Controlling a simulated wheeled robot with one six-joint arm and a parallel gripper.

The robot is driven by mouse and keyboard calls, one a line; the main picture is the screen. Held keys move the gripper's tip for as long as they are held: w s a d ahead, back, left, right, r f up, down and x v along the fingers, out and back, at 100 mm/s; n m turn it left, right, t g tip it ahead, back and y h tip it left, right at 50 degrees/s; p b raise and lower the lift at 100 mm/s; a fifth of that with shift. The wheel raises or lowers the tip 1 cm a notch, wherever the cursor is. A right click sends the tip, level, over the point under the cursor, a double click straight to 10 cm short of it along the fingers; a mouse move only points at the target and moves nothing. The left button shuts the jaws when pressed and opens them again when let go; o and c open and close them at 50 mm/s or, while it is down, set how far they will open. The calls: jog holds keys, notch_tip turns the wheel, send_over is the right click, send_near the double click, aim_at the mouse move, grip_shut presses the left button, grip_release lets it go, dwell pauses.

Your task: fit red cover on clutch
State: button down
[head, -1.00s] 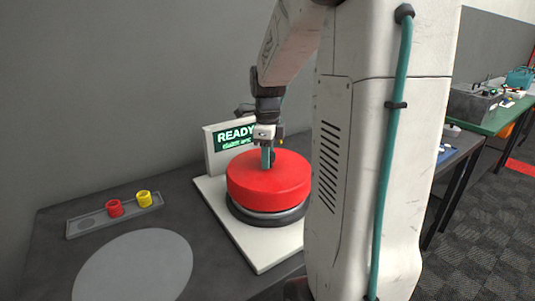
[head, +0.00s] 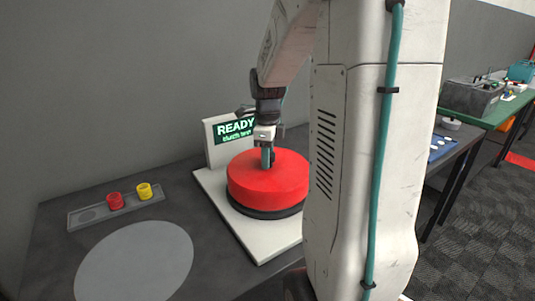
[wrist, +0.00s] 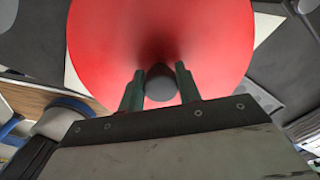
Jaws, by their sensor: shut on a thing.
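The red cover (head: 268,185) is a wide round lid, level, over the dark clutch (head: 262,212) on a white base plate (head: 235,228). Only a dark band of the clutch shows below the cover's rim; whether the cover is fully seated I cannot tell. My gripper (head: 267,158) points straight down at the cover's centre. In the wrist view, its two green fingers (wrist: 158,78) are on either side of the cover's dark knob (wrist: 160,85), shut on it. The cover's red top (wrist: 215,50) fills much of that view.
A display reading READY (head: 235,130) stands behind the cover. A grey tray (head: 90,215) with a red ring (head: 115,201) and a yellow ring (head: 144,191) lies at left. A light grey disc (head: 135,262) on the dark table is bare. My arm blocks the right side.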

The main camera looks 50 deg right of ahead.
jog(key=shift+f, duration=0.6)
jog(key=c, duration=0.5)
grip_release()
jog(key=shift+r, duration=3.5)
